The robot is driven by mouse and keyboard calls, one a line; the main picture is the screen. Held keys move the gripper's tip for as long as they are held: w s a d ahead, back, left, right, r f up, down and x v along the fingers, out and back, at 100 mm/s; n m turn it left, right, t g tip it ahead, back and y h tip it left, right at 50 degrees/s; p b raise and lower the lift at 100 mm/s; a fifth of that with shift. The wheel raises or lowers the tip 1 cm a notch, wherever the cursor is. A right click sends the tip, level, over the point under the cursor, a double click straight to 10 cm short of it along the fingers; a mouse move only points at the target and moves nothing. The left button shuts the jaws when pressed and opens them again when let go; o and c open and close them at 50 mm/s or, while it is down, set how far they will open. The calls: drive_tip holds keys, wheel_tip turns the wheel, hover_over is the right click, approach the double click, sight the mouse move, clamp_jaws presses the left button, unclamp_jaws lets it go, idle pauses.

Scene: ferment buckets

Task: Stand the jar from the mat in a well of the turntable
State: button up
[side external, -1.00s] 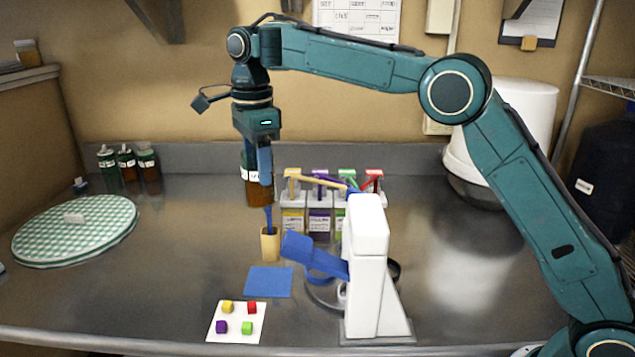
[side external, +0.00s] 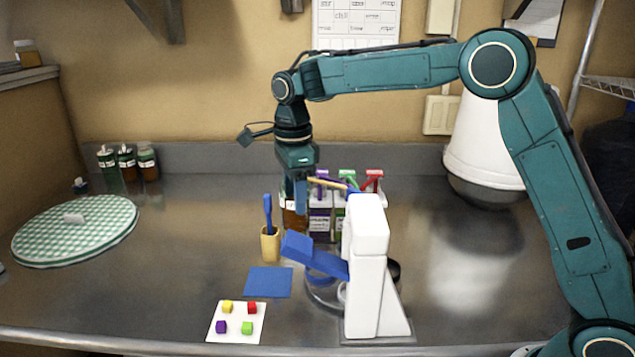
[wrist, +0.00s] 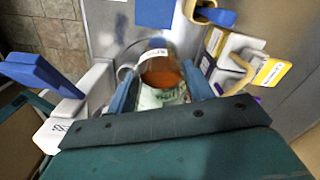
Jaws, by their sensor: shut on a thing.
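My gripper (side external: 300,200) is shut on an amber jar (side external: 291,221) with a white label, held above the counter in front of the rack. The wrist view shows the jar (wrist: 160,72) between the two blue fingers. The blue mat (side external: 267,283) lies bare on the counter, below and left of the jar. A round grey piece (side external: 320,294), perhaps the turntable, sits low behind a white stand. The stand hides much of it, and I cannot make out its wells.
The white stand (side external: 367,270) has a blue tilted flap (side external: 313,255). A rack (side external: 322,224) with colour-topped items is close behind the jar. A tan cup (side external: 270,245) holds a blue tool. A card with coloured cubes (side external: 237,322) lies in front; a checkered disc (side external: 75,240) lies left.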

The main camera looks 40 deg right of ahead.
drive_tip(key=s+d+f+m, duration=0.1)
drive_tip(key=s+d+f, duration=0.2)
drive_tip(key=s+f, duration=0.1)
drive_tip(key=shift+d, duration=0.2)
drive_tip(key=shift+f, duration=0.2)
drive_tip(key=shift+f, duration=2.5)
drive_tip(key=shift+f, duration=1)
idle(2.5)
drive_tip(key=o, duration=1.7)
drive_tip(key=shift+r, duration=0.1)
